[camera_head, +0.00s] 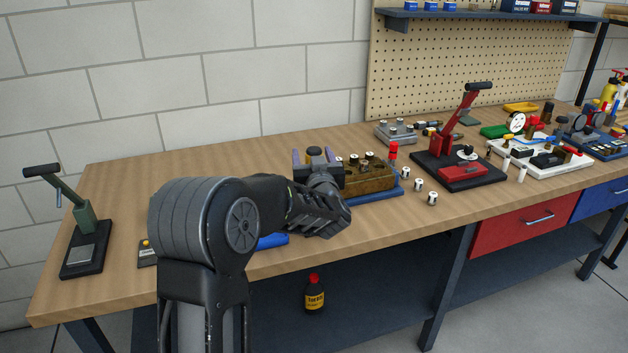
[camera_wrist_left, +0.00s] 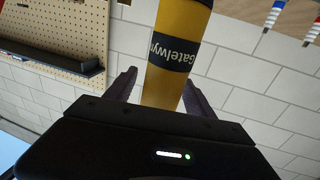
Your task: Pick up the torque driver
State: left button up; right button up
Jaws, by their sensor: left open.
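My left gripper (camera_head: 316,156) is held over the front of the workbench, beside a brown block with several round fittings. Its two purple-grey fingers are spread, and it is open. In the left wrist view, a yellow cylinder with a black lettered label (camera_wrist_left: 169,57) stands between the fingers (camera_wrist_left: 158,90), with no clear contact on either side. It could be the torque driver's handle, but I cannot tell for certain. In the head view a small dark top (camera_head: 314,151) shows between the fingers; the rest is hidden behind my gripper. My right gripper is not in view.
The brown block (camera_head: 372,178) sits on a blue base right of my gripper. A red press (camera_head: 460,160) is farther right, a green press (camera_head: 84,235) far left. The bench (camera_head: 125,190) is mostly clear at left.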

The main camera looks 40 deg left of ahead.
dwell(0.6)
pick_arm(q)
jog(key=shift+r, duration=0.1)
grip_shut()
dwell(0.4)
